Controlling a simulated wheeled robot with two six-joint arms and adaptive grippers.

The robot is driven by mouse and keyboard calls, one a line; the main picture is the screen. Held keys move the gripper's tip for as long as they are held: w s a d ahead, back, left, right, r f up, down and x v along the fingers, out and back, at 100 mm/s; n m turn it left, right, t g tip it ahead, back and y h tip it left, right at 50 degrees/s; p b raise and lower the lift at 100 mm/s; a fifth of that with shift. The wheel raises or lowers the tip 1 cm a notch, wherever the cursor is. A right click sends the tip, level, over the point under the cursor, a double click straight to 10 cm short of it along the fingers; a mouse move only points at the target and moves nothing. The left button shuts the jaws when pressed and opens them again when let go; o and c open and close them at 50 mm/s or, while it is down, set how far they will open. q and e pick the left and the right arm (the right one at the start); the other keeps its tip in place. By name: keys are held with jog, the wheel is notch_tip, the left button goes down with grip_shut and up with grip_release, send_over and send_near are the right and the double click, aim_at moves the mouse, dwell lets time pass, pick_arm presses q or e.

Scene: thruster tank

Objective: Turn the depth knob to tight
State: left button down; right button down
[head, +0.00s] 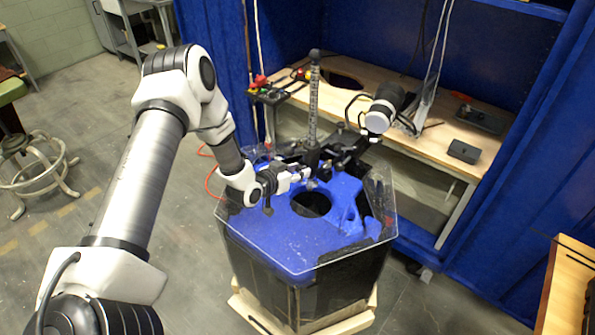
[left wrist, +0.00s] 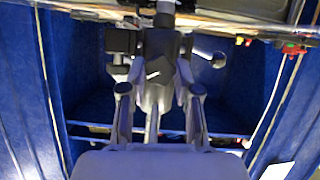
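The tank (head: 290,258) has a clear rim and a blue top with a round dark hole. A marked upright post (head: 312,105) rises at its back, with a dark clamp mechanism around its lower part. My left gripper (head: 300,174) reaches in low over the blue top, beside this mechanism. In the left wrist view the dark clamp block (left wrist: 160,45) is straight ahead, and a grey knob-like part (left wrist: 153,76) lies between my spread left fingers. I cannot tell whether the fingers touch it. The knob's setting marks are not readable. My right gripper is out of view.
A wooden bench (head: 425,140) stands behind the tank, with dark boxes (head: 464,152) on it. Blue curtains enclose the back. A black-and-white cylinder (head: 380,117) is right of the post. A red-handled item (head: 260,81) is at the left. A stool (head: 35,165) stands far left.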

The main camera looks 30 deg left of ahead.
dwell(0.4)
pick_arm(q)
jog(key=m+t+y, duration=0.1)
jog(key=m+y, duration=0.1)
jog(key=m, duration=0.4)
jog(key=m+t+y+b, duration=0.1)
jog(key=m+t+y, duration=0.1)
jog(key=m, duration=0.3)
jog(key=f+m+t+y, duration=0.1)
jog(key=m+y, duration=0.2)
jog(key=m, duration=0.3)
jog(key=shift+d+m+t, duration=0.3)
jog(key=shift+d+t, duration=0.1)
dwell(0.6)
jog(key=c, duration=0.8)
grip_release()
